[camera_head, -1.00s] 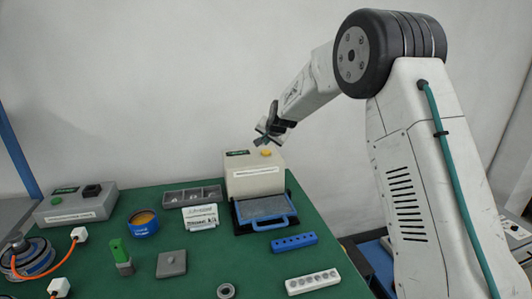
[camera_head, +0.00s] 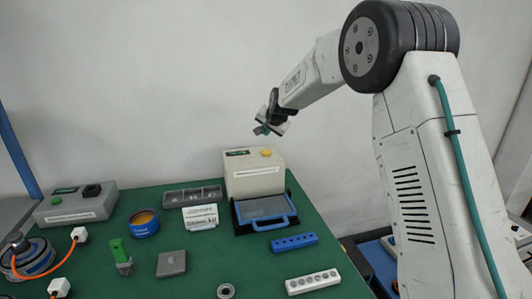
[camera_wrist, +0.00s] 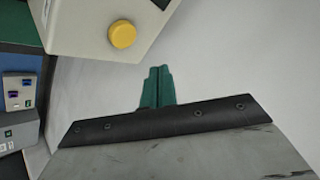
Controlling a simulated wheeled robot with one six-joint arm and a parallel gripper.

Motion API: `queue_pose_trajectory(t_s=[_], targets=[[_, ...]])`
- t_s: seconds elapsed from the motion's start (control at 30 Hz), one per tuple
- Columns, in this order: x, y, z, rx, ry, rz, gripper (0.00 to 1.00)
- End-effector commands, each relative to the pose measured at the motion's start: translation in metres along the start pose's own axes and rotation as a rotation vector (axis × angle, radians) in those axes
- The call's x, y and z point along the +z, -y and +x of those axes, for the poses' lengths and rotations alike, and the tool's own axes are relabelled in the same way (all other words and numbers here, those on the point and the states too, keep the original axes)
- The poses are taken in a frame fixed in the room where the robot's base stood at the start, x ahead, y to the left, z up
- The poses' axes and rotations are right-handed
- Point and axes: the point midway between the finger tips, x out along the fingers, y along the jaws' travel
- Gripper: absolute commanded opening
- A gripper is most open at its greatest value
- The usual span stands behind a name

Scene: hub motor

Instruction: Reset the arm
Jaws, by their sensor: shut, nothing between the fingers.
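My gripper (camera_head: 262,130) is raised in the air in the head view, above and behind the cream box on the green table. In the wrist view its green fingers (camera_wrist: 157,88) are together with nothing between them, against the pale wall. My arm reaches from the right side of the head view toward the upper middle, touching nothing.
The cream box (camera_head: 254,176) with a yellow button stands at the table's back, with a blue-handled tray (camera_head: 285,222) before it. A blue block (camera_head: 294,243), a white block (camera_head: 312,282), a grey box (camera_head: 76,205) and several small parts lie on the green table (camera_head: 220,255).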

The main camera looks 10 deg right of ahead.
Motion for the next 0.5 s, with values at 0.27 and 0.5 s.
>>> queue_pose_trajectory(t_s=[0.27,0.5], targets=[[0.036,-0.029,0.003,0.082,0.127,-0.104,0.0],[0.104,-0.082,-0.069,0.21,0.371,-0.273,0.0]])
